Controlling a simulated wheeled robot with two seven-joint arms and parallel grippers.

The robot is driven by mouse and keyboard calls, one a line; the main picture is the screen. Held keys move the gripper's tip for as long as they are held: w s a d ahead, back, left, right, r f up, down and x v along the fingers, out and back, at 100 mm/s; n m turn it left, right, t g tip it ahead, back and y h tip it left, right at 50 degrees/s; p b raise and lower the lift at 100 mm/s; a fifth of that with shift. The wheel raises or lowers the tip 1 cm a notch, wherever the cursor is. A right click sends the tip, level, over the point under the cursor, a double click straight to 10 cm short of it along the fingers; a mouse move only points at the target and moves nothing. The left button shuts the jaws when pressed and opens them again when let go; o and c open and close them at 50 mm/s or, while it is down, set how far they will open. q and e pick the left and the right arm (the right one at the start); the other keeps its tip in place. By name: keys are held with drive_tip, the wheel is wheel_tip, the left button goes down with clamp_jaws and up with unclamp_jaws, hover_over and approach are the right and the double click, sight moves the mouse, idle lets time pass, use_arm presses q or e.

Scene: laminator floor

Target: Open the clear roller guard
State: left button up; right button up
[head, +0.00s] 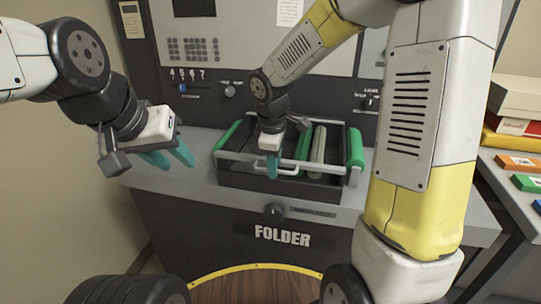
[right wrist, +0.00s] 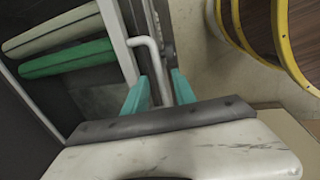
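The clear roller guard (head: 232,158) is a see-through panel in a light grey frame. It appears to lie down over the roller tray of the folder machine, with a pale bent handle (head: 289,172) at its front edge. My right gripper (head: 272,166) is at that handle. In the right wrist view its teal fingers (right wrist: 161,82) stand apart, and the handle (right wrist: 152,55) runs down between them; I cannot tell whether either finger touches it. My left gripper (head: 170,158) is open and empty, left of the tray above the grey ledge.
Green and pale rollers (head: 318,145) lie in the dark tray (head: 262,187). The control panel (head: 195,50) with knobs rises behind. My right arm hides part of the right side. A side table (head: 497,190) holds boxes and coloured blocks. The ledge's left part is clear.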

clamp_jaws()
idle(1.4)
